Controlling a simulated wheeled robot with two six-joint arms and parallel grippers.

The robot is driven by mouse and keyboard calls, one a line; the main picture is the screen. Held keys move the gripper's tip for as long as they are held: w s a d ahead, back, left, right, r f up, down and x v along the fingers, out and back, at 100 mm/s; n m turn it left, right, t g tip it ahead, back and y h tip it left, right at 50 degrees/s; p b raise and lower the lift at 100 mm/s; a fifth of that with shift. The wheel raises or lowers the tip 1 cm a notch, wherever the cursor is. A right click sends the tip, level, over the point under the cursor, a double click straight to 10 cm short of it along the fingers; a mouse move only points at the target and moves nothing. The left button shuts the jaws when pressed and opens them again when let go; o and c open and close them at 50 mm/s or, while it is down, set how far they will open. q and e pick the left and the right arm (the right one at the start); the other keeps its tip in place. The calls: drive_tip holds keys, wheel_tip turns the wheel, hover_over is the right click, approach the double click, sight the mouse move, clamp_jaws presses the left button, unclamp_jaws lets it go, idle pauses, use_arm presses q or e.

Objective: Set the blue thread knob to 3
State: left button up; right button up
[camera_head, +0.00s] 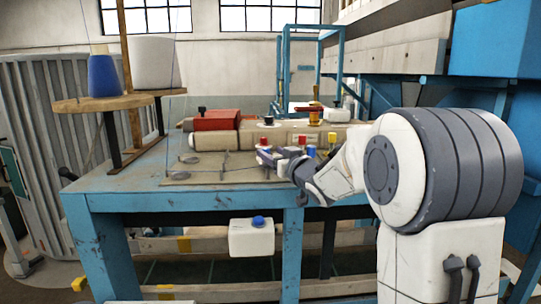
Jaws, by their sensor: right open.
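A blue thread knob (311,151) stands at the front of the beige sewing machine (350,133), with a red knob (302,140) and a yellow knob (332,140) close by. The number it points to is too small to read. My right arm comes in from the right, and my right gripper (272,157) is open over the table's front part, a little left of the blue knob. The gripper's wrist is just below the knob in the picture. I cannot tell whether the fingers touch anything. My left gripper is not in view.
The blue-framed table (120,181) carries the machine. A white box (252,239) with a blue button hangs under its front edge. A blue thread cone (103,76) and a white cone (152,62) stand on a wooden stand at left. The table's left front is mostly clear.

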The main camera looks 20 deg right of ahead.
drive_tip(key=s+d+b, duration=0.1)
drive_tip(key=s+b, duration=0.1)
drive_tip(key=s, duration=0.6)
drive_tip(key=shift+s, duration=0.25)
